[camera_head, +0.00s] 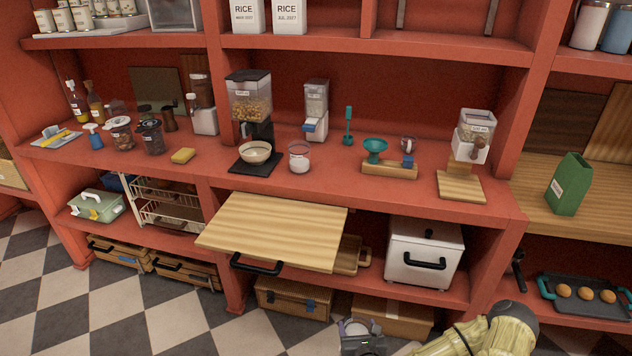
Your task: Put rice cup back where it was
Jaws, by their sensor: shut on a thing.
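My gripper (365,344) is at the bottom edge of the head view, low in front of the shelving. It is shut on a small, pale, round cup-like thing (354,327), which looks like the rice cup. The fingers and the frame edge hide part of it, so its contents are unclear. A clear cup with white contents (299,158) stands on the red counter (340,184), right of a cream bowl (255,151). A grain dispenser (316,108) stands behind it.
A wooden board (272,228) with a black handle juts out below the counter. A white bin (424,252) stands right of it. A dispenser (474,135) stands over a wooden block at right. The counter front between the clear cup and scale is bare.

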